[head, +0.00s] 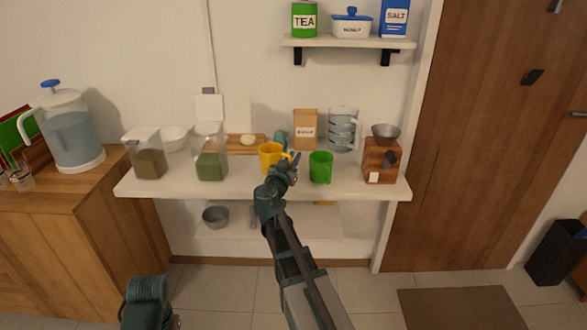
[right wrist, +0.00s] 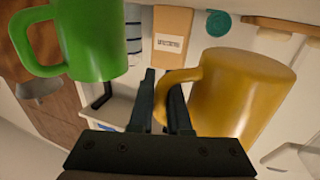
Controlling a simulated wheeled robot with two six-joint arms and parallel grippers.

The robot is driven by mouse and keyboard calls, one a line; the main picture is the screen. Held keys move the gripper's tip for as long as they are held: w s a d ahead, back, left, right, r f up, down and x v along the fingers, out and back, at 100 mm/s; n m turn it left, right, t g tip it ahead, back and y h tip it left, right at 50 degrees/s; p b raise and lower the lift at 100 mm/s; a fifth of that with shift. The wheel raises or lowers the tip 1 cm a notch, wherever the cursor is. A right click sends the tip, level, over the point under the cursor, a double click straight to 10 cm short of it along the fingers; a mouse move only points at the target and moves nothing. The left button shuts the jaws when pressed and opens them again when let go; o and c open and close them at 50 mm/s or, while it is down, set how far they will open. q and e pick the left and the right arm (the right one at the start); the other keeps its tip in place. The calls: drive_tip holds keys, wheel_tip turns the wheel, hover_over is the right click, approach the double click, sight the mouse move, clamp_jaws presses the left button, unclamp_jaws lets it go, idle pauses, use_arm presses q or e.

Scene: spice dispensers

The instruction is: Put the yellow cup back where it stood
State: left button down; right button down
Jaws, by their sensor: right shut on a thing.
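The yellow cup (head: 269,156) is upright at the middle of the white counter, left of the green cup (head: 320,168). My right gripper (head: 287,165) is shut on the yellow cup's handle, on the cup's right side. In the right wrist view the fingers (right wrist: 163,103) are at the handle, with the yellow cup (right wrist: 240,95) to the right and the green cup (right wrist: 88,38) to the upper left. I cannot tell whether the yellow cup's base touches the counter. Part of my left arm shows at bottom left; its gripper is not visible.
Two dispensers, one with brown (head: 149,160) and one with green contents (head: 211,160), stand left on the counter (head: 240,186). A cutting board, a paper bag (head: 305,130) and a glass jug (head: 343,130) are behind. A wooden grinder (head: 380,160) stands at the right end.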

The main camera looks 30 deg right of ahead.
drive_tip(key=shift+f+b, duration=1.6)
drive_tip(key=shift+f, duration=0.1)
drive_tip(key=shift+f, duration=0.25)
drive_tip(key=c, duration=0.9)
unclamp_jaws()
drive_tip(key=shift+r, duration=0.1)
drive_tip(key=shift+r, duration=0.2)
drive_tip(key=v, duration=1.2)
